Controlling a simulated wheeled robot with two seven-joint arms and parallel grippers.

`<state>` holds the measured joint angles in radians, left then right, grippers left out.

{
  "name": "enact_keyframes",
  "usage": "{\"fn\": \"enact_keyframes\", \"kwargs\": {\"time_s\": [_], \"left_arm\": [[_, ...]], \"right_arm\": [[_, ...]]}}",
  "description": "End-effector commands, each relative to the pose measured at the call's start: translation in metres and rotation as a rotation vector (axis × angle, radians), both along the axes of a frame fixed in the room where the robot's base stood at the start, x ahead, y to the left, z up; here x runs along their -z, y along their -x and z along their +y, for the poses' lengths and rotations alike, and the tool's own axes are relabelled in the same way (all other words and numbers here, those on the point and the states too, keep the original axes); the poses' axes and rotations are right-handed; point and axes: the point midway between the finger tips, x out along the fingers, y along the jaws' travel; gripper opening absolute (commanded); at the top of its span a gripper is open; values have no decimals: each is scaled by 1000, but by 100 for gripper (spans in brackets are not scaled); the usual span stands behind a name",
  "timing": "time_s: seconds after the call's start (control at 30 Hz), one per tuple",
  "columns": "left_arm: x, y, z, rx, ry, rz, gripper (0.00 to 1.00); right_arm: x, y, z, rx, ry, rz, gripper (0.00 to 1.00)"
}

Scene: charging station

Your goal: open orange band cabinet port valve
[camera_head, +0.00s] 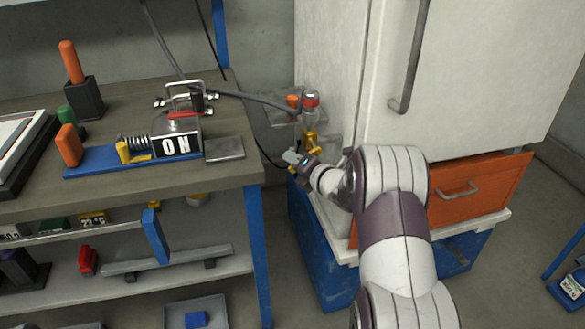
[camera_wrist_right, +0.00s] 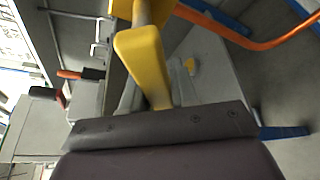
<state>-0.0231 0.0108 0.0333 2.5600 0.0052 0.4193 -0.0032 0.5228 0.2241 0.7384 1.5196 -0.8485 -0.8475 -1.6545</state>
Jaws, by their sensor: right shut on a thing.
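The white cabinet (camera_head: 335,60) with the orange band (camera_head: 480,185) stands right of the workbench. On its left side is a port fitting with a clear part with a red ring (camera_head: 311,100) and a yellow valve handle (camera_head: 311,138) below it. My right gripper (camera_head: 297,160) is at the lower end of this handle and shut on it. In the right wrist view the yellow handle (camera_wrist_right: 143,60) runs down between the jaws; the fingertips are mostly hidden. My left gripper is not in view.
The workbench (camera_head: 228,180) on the left carries a device with an "ON" sign (camera_head: 176,146) and a hose (camera_head: 250,97) leading to the port. A blue base (camera_head: 318,255) lies under the cabinet. Free floor shows at the lower right.

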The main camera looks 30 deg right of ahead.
Motion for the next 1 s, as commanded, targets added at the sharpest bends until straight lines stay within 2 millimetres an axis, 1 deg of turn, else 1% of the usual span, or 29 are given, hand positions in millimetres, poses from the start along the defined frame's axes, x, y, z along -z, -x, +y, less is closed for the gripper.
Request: {"fn": "enact_keyframes", "kwargs": {"time_s": [0.03, 0.4, 0.6, 0.8, 1.0], "left_arm": [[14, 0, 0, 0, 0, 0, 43], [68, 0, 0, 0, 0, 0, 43], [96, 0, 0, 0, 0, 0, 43], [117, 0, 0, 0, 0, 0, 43], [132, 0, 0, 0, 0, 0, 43]], "right_arm": [[9, 0, -2, 1, 43, 8, 0], [25, 4, -18, 2, 384, 91, 0], [29, 6, -27, 3, 565, 132, 0], [30, 9, -37, 2, 722, 172, 0], [30, 10, -44, 2, 838, 201, 0]]}}
